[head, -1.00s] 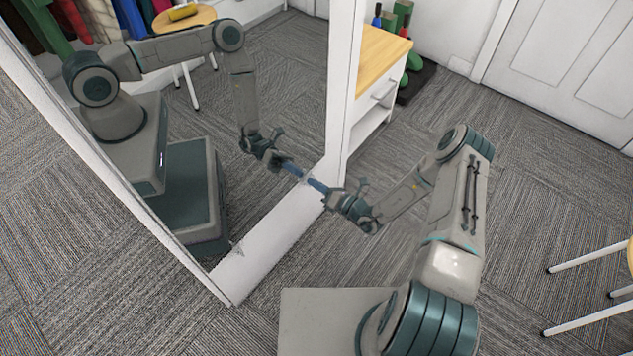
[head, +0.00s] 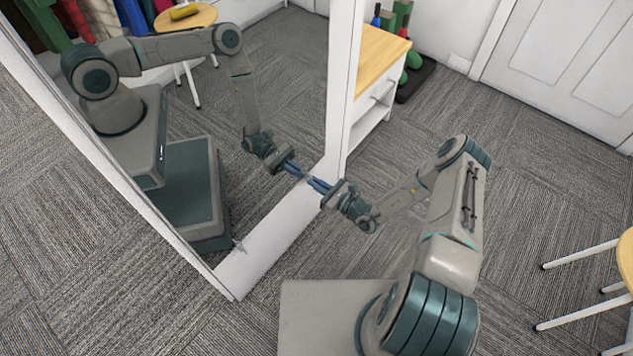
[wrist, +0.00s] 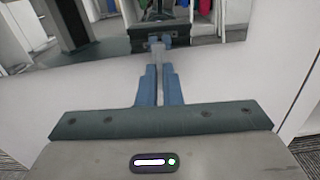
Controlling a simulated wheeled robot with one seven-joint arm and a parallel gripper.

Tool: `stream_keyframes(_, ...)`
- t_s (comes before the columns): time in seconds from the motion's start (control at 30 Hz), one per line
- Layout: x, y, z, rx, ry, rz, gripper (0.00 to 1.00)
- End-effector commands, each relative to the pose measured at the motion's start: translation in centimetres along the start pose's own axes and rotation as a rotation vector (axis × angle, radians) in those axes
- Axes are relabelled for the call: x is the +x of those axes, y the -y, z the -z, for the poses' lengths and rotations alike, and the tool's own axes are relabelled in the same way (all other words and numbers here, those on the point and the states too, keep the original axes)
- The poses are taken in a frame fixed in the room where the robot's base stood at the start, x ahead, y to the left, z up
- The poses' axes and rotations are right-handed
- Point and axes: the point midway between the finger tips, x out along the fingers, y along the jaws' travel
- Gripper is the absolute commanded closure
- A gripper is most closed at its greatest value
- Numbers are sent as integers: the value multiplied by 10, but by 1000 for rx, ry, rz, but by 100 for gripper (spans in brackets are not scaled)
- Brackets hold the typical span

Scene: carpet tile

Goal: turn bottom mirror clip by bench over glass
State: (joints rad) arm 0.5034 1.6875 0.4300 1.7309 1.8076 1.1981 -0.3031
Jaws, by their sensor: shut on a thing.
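The tall mirror (head: 285,110) leans in a white frame, and its bottom rail (head: 275,235) runs along the floor. The small grey bottom clip by the bench shows in the wrist view (wrist: 157,42) at the rail's upper edge, against the glass. My gripper (head: 310,181) is at the rail's bench end. In the wrist view its two blue fingers (wrist: 158,75) are shut on the clip's lower part. The clip's upper part reaches up to the glass edge; I cannot tell its exact angle. The fingers hide the clip in the head view.
Another small clip (head: 239,246) sits at the rail's near left end. The bench (head: 382,55) with a wooden top stands right behind the mirror. A stool (head: 625,265) is at the right edge.

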Motion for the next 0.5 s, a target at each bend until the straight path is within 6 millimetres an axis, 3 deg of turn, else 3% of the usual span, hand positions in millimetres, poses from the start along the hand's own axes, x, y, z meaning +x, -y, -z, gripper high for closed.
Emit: stream_keyframes(0.5,-1,0,1,-70,-3,-1,100)
